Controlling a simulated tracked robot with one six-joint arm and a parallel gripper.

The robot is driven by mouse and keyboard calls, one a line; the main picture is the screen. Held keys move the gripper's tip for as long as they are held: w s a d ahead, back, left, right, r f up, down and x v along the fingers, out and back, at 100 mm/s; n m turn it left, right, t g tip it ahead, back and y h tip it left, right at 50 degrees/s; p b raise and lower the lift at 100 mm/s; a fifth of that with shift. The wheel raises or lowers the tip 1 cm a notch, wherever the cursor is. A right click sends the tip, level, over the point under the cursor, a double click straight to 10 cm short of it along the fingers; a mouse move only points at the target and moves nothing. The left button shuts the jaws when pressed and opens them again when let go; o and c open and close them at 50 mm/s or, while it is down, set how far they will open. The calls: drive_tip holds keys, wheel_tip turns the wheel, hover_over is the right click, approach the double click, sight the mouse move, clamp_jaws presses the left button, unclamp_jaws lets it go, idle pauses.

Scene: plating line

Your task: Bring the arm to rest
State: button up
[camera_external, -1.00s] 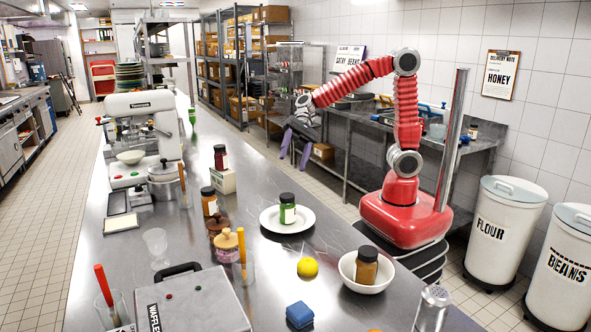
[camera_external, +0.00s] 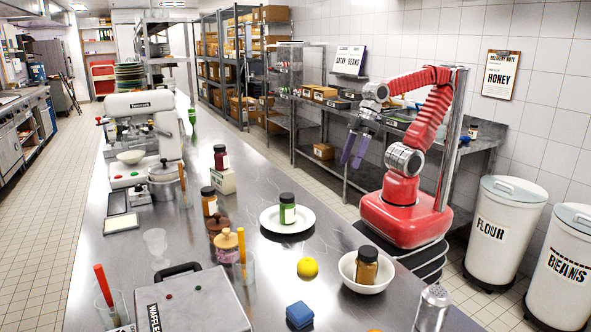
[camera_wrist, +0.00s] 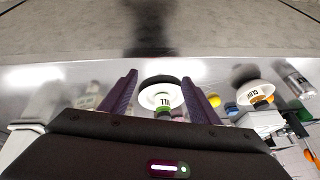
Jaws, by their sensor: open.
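My gripper (camera_external: 356,149) hangs beside the counter, its two purple fingers pointing down and apart with nothing between them. My red arm is folded back above its base. In the wrist view my gripper (camera_wrist: 160,88) shows both fingers spread, with the counter beyond them. The plate (camera_wrist: 146,101) also shows in the wrist view between the fingers, at a distance.
A side bench (camera_external: 480,150) stands behind my arm.

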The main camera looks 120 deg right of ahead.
drive_tip(key=shift+s+d+r+n+h, duration=0.1)
drive_tip(key=shift+s+d+n+h, duration=0.45)
drive_tip(key=shift+n, duration=0.25)
